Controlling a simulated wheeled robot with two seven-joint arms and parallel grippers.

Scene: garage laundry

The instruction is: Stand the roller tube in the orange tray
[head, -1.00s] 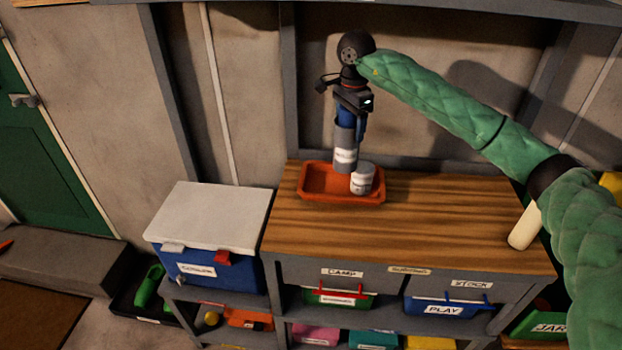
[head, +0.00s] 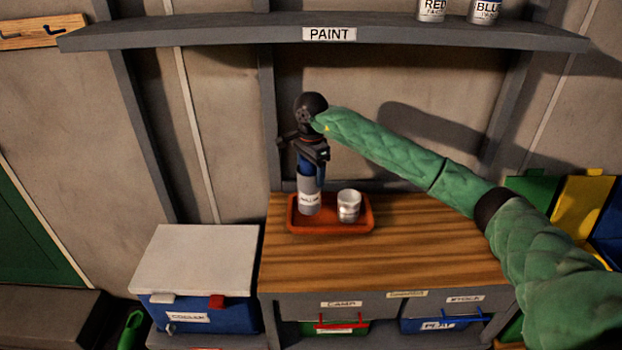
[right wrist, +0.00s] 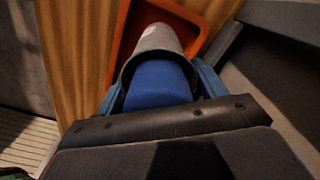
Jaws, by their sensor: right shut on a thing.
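The roller tube (head: 309,197) is a grey cylinder with a white label and a blue upper part. It is upright over the left part of the orange tray (head: 334,229), which rests on the wooden bench top. Its lower end appears within the tray's rim; whether it touches the floor of the tray I cannot tell. My right gripper (head: 312,175) is shut on the tube from above. In the right wrist view, the tube's blue part (right wrist: 158,85) sits between my fingers, with the orange tray (right wrist: 121,40) beyond. My left gripper is out of view.
A white cup-like container (head: 348,206) stands in the tray right of the tube. A cooler (head: 195,262) with a white lid is left of the bench (head: 430,265). A shelf marked PAINT (head: 240,30) runs above. The bench top right of the tray is clear.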

